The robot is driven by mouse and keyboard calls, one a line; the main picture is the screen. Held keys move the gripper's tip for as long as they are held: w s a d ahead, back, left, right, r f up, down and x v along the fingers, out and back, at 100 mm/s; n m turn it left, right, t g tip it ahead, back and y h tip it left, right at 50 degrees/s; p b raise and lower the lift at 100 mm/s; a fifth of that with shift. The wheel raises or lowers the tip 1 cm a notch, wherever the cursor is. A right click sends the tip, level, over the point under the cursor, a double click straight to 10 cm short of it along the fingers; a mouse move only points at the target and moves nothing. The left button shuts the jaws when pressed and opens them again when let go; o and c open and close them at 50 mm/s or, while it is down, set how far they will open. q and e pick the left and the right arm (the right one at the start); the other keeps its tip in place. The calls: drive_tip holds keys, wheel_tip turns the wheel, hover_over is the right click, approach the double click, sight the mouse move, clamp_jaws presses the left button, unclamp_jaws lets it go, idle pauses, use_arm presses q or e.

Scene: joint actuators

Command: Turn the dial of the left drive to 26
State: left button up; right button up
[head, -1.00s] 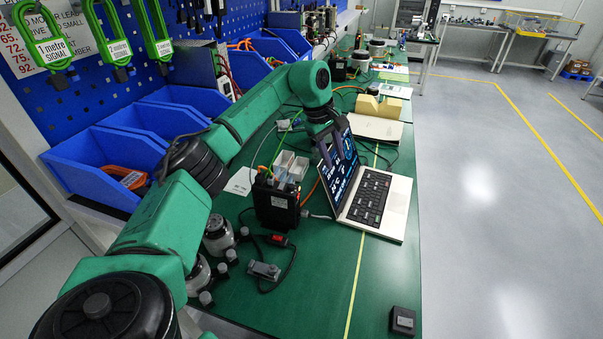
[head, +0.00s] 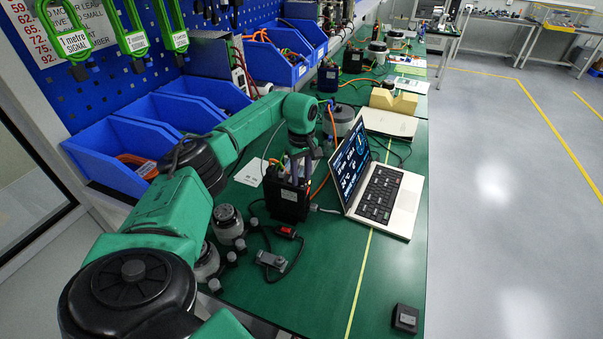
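A black box-shaped drive (head: 287,204) stands on the green bench left of the open laptop (head: 376,195). Its dial and the number on it cannot be made out. My green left arm reaches over the bench, and my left gripper (head: 299,167) points down at the top of this drive. Its grey fingers overlap the drive's upper part, so I cannot tell whether they touch it or how far apart they are. Another dark drive (head: 328,77) stands farther back. My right gripper is not in view.
Grey and black cylindrical motors (head: 227,223) stand left of the drive. A small grey device (head: 271,260) with a cable lies in front. Blue bins (head: 105,160) line the wall. A small black box (head: 405,319) sits at the front right.

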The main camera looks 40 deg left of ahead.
use_arm(q)
clamp_jaws()
drive_tip(key=shift+n, duration=0.3)
drive_tip(key=n+p, duration=0.1)
drive_tip(key=n, duration=0.4)
drive_tip(key=shift+w, duration=0.1)
drive_tip(key=n+p, duration=0.1)
drive_tip(key=n, duration=0.5)
drive_tip(key=shift+n, duration=0.3)
idle(0.4)
unclamp_jaws()
